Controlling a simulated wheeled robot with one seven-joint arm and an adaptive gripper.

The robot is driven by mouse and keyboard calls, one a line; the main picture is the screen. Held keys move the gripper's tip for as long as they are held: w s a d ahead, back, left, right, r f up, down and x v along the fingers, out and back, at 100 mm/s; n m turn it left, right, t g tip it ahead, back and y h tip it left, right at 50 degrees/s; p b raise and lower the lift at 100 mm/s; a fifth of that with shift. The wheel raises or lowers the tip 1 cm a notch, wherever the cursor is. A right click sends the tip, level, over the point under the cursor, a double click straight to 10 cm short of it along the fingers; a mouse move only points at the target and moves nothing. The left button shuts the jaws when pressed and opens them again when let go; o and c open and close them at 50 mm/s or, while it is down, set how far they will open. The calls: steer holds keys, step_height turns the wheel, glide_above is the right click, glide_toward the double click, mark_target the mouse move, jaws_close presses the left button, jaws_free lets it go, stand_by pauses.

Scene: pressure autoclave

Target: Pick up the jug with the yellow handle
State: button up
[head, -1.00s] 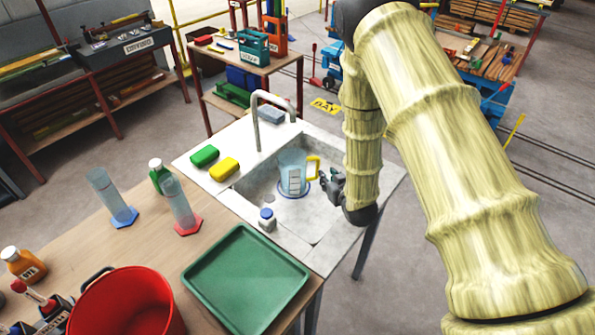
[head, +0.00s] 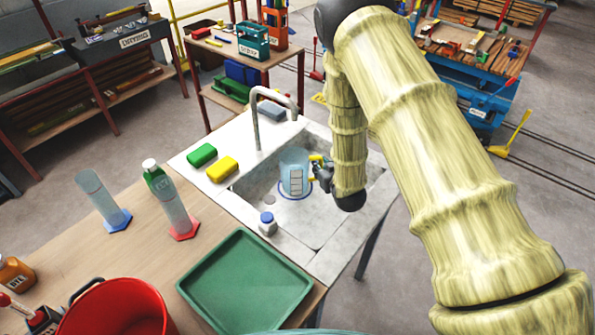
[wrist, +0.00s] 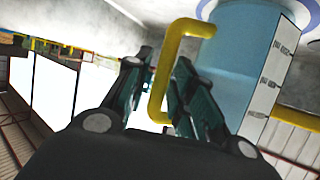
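The jug (head: 294,172) is clear blue with a white marked scale and a yellow handle. It stands upright in the sink basin (head: 326,223), inside a dark blue ring mark. In the head view my gripper (head: 318,172) is at the handle on the jug's right side and hides part of it. In the wrist view the yellow handle (wrist: 165,62) passes between the two fingers of my gripper (wrist: 160,88). A gap shows between the fingers, and they look open around the handle. The jug's body (wrist: 238,50) is beyond the right finger.
A small blue-capped bottle (head: 267,223) stands on the sink's front-left edge. The tap (head: 257,112) arches behind the basin. Green (head: 202,155) and yellow (head: 222,168) sponges lie left of it. A green tray (head: 245,283) and two cylinders are on the bench.

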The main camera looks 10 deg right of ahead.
steer(key=shift+w+a+f, duration=0.2)
steer(key=shift+w+a, duration=0.05)
steer(key=shift+w, duration=0.25)
steer(key=shift+s+r, duration=0.15)
steer(key=shift+r, duration=0.05)
steer(key=shift+d+f, duration=0.1)
steer(key=shift+d, duration=0.05)
jaws_close()
